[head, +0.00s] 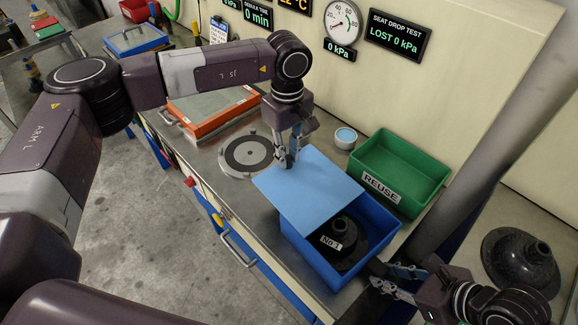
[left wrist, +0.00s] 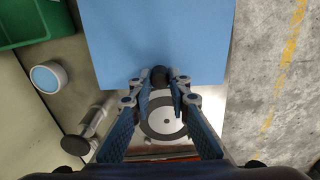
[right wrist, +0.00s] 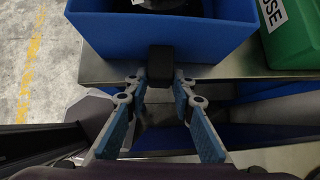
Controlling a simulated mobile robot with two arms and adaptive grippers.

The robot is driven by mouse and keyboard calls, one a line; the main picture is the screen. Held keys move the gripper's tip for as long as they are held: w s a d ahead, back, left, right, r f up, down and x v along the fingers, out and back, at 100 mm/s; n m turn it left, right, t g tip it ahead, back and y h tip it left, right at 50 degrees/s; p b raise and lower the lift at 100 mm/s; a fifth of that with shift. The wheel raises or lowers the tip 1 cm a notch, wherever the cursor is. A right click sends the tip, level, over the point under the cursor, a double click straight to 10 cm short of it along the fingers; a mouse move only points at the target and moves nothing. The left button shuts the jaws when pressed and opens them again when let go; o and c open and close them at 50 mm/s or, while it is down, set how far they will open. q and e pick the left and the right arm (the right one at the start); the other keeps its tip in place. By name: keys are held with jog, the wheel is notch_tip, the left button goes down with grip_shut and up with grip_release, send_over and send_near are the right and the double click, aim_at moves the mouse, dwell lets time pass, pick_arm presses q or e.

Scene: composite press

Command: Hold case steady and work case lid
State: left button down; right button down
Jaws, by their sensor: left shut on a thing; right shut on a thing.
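The blue case (head: 312,262) sits on the bench. Its flat light-blue lid (head: 305,196) covers the far-left part, leaving the near part open. A black rubber cup marked "NO.1" (head: 345,236) shows inside. My left gripper (head: 286,158) is shut on a small dark knob (left wrist: 160,76) at the lid's edge. My right gripper (head: 388,278) is shut on a dark block (right wrist: 160,64) on the case's side wall (right wrist: 205,38). Whether the lid rests on the case rim I cannot tell.
A green REUSE bin (head: 420,165) and a small round blue-topped pot (head: 345,137) stand behind the case. A round grey plate (head: 247,153) and an orange-framed tray (head: 212,120) lie to the left. Another black cup (head: 520,260) is at the right.

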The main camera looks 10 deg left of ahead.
aim_at(318, 195)
pick_arm(q)
jog(key=shift+s+d, duration=1.1)
jog(key=shift+d, duration=0.25)
jog(key=shift+s+d, duration=1.05)
jog(key=shift+d, duration=0.35)
jog(key=shift+s+d, duration=1.1)
jog(key=shift+d, duration=0.25)
jog(key=shift+s+d, duration=0.3)
jog(key=shift+d, duration=0.05)
jog(key=c, duration=1.7)
grip_release()
jog(key=shift+c, duration=0.2)
notch_tip(318, 195, up, 12)
